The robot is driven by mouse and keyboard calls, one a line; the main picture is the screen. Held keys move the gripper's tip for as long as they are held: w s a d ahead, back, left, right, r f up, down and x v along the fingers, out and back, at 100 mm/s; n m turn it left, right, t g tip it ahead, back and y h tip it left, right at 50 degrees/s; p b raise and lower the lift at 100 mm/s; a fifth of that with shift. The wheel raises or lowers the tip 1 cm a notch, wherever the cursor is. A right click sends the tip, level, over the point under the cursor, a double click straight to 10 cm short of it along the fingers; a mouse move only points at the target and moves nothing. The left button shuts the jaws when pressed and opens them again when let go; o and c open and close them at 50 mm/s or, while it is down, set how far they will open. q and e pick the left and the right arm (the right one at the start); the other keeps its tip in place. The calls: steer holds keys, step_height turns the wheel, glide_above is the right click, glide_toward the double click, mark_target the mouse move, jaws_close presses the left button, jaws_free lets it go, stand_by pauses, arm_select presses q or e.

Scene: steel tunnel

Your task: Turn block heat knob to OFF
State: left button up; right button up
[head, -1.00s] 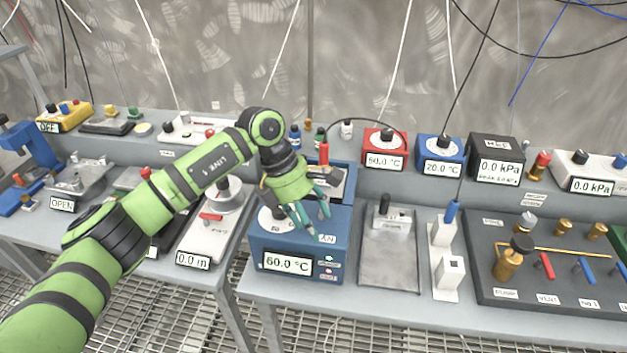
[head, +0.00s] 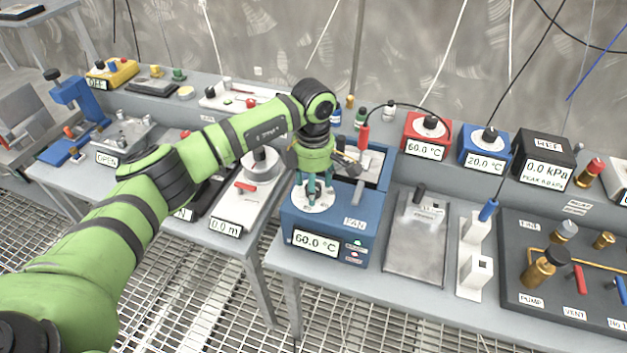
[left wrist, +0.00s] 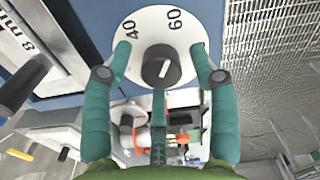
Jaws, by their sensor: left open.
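The blue heater unit (head: 290,222) stands on the bench with a display (head: 317,242) reading 60.0 °C. On its top is a white dial (head: 299,203), with the marks 40 and 60 showing in the left wrist view (left wrist: 138,25). The dark block heat knob (left wrist: 161,68) sits at the dial's centre. My left gripper (head: 314,197) is open and points down over the dial, its teal fingers around the knob with gaps on both sides. In the head view the fingers hide most of the knob. My right gripper is not in view.
A FAN label (head: 354,224) and small green and red lights are on the heater. Behind its dial is a well with a red-handled probe (head: 363,137). A scale-like unit (head: 240,190) stands left, a grey plate (head: 416,240) right. Red (head: 425,137) and blue units stand behind.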

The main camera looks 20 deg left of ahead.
arm_select(q)
steer(key=c, duration=1.1)
steer(key=shift+c, duration=0.2)
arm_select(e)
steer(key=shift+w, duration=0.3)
arm_select(q)
steer(key=shift+s, duration=0.1)
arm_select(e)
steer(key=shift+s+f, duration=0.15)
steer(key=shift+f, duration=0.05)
